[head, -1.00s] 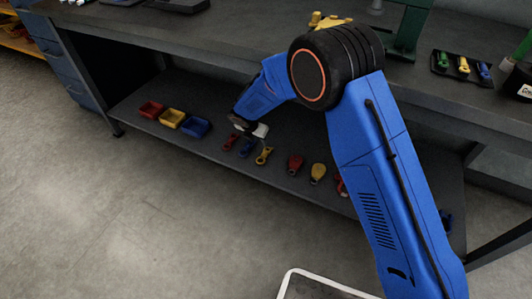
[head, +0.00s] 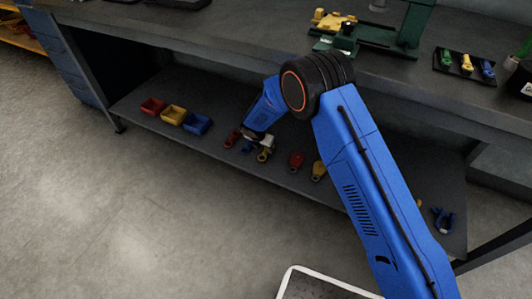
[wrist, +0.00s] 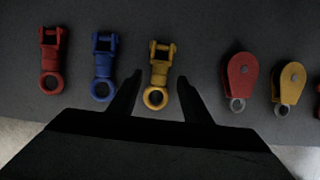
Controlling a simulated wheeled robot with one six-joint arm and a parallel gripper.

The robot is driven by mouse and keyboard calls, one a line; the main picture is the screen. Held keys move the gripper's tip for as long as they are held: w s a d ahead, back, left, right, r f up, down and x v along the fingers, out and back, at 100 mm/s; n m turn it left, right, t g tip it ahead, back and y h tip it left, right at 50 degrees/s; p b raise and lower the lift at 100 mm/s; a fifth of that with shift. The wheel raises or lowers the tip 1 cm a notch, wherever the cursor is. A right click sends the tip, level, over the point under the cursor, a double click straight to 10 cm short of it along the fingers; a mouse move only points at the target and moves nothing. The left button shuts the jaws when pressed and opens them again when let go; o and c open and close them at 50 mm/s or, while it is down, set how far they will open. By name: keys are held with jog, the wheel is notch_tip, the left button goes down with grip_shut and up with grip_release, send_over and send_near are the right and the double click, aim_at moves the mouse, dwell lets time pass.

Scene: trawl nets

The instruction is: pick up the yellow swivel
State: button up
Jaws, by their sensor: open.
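The yellow swivel (wrist: 157,74) lies on the dark lower shelf, its ring end toward my gripper in the wrist view. My gripper (wrist: 159,87) is open, with one finger on each side of the swivel's ring end and nothing held. I cannot tell how high the fingers are above the shelf. In the head view the yellow swivel (head: 265,154) shows just beside my gripper (head: 262,147), partly covered by it. A blue swivel (wrist: 103,66) and a red swivel (wrist: 51,60) lie to its left in the wrist view.
A red block (wrist: 240,78) and a yellow block (wrist: 289,82) lie right of the swivels. Red (head: 153,106), yellow (head: 173,115) and blue (head: 197,123) bins stand at the left of the shelf. The workbench top (head: 230,32) overhangs the shelf (head: 128,112).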

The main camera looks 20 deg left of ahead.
aim_at(266, 150)
jog(key=x, duration=0.3)
jog(key=shift+f, duration=0.2)
grip_shut()
jog(key=shift+r, duration=0.2)
jog(key=shift+a+r, duration=0.1)
jog(key=shift+r, duration=0.3)
jog(key=v, duration=0.2)
jog(key=shift+s+r, duration=0.15)
jog(key=shift+r, duration=0.2)
jog(key=s+a, duration=0.1)
jog(key=s, duration=1.6)
jog(key=shift+a, duration=0.2)
